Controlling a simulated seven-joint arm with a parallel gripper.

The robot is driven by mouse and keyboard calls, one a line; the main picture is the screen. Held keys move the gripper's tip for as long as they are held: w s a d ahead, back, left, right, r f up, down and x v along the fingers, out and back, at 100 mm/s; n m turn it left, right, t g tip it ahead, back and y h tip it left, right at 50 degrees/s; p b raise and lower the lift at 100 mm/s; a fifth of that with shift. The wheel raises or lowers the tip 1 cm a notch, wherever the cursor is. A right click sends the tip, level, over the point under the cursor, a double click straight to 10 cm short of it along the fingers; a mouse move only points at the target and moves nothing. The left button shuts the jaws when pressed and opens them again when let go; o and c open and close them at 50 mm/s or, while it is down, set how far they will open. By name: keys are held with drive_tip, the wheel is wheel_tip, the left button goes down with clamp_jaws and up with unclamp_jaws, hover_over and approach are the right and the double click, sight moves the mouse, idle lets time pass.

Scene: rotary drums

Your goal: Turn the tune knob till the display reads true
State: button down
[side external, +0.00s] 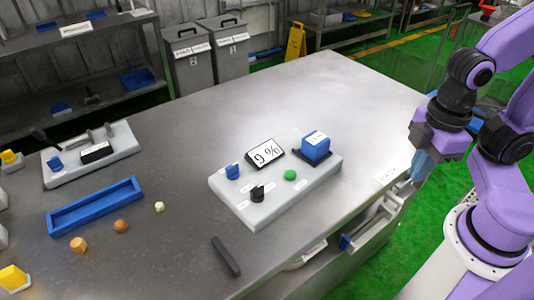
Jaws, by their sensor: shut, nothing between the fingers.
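A light grey panel box (222,185) stands on the metal table. Its tilted white display (265,154) reads "9 %". A blue knob (232,172) sits left of the display and a black knob (257,193) sits at the front. Their labels are too small to read, so I cannot tell which is the tune knob. A green button (290,175) and a blue block (316,147) on a dark base are on the right of the panel. My gripper (418,176) is shut and empty, pointing down near the table's right edge, well apart from the panel.
A second grey panel (60,178) with a blue knob and levers stands at the left. A blue tray (95,207), several small wooden pieces (78,244) and a dark bar (226,257) lie on the table. An open drawer (372,230) juts out at right. The table behind the panel is clear.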

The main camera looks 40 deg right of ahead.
drive_tip(key=c, duration=1.1)
unclamp_jaws()
drive_tip(key=shift+w+a, duration=0.2)
drive_tip(key=o, duration=0.4)
drive_tip(key=w+a+r+m, duration=0.1)
drive_tip(key=w+a, duration=0.3)
drive_tip(key=w, duration=0.1)
drive_tip(key=w+a+r+m, duration=0.2)
drive_tip(key=w+a, duration=0.2)
drive_tip(key=w, duration=0.1)
drive_tip(key=w+a+r+m, duration=0.1)
drive_tip(key=w+a+m, duration=0.1)
drive_tip(key=w+a, duration=0.2)
drive_tip(key=shift+w+a+r, duration=0.2)
drive_tip(key=shift+w+a, duration=0.05)
drive_tip(key=shift+w, duration=0.25)
drive_tip(key=m, duration=0.7)
hover_over(232, 166)
wheel_tip(232, 166, down, 17)
drive_tip(key=shift+w, duration=0.1)
drive_tip(key=shift+n, duration=0.3)
drive_tip(key=c, duration=1.1)
